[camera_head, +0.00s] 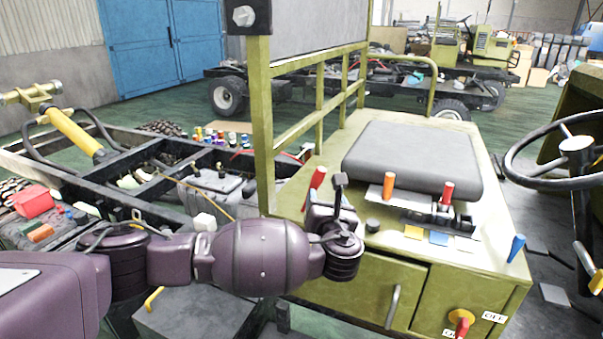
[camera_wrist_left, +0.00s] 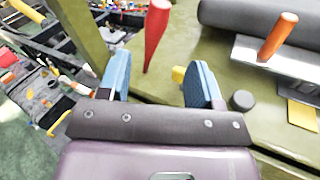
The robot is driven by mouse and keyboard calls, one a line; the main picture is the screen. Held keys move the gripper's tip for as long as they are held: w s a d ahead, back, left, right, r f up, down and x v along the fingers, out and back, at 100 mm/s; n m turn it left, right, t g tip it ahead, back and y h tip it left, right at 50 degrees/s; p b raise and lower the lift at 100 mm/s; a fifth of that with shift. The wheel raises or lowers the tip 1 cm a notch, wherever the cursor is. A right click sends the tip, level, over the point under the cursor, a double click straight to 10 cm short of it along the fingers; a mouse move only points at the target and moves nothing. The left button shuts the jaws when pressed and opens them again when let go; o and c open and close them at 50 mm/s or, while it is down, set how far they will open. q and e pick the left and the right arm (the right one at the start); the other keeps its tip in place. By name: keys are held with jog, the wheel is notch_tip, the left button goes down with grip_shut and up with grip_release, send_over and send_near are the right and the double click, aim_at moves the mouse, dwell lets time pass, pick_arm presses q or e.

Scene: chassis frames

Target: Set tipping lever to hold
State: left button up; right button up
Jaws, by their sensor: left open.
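A red lever (camera_head: 314,184) stands up from the green console at its left edge; in the left wrist view it (camera_wrist_left: 157,36) shows beyond and between my fingers, with no clear contact. An orange lever (camera_head: 388,187) stands in a grey slotted plate in front of the seat, also seen in the left wrist view (camera_wrist_left: 278,37). A red-orange lever (camera_head: 446,193) stands right of it, and a blue lever (camera_head: 516,247) at the right edge. Which one is the tipping lever I cannot tell. My left gripper (camera_head: 329,203) is open and empty beside the red lever; its fingers (camera_wrist_left: 161,80) show blue pads.
Yellow, blue and white tags (camera_head: 438,238) lie before the plate. A black knob (camera_head: 373,225) sits left of them. A grey seat cushion (camera_head: 412,158) and a green post (camera_head: 262,130) stand close by. A red rotary switch (camera_head: 461,322) is on the front face; a steering wheel (camera_head: 560,150) is right.

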aim_at(318, 181)
pick_arm(q)
jog(key=shift+m+y, duration=0.3)
jog(key=shift+m, duration=0.4)
jog(key=shift+p+x, duration=0.7)
jog(key=shift+x, duration=4.35)
jog(key=shift+c, duration=0.2)
jog(key=shift+a, duration=0.1)
grip_shut()
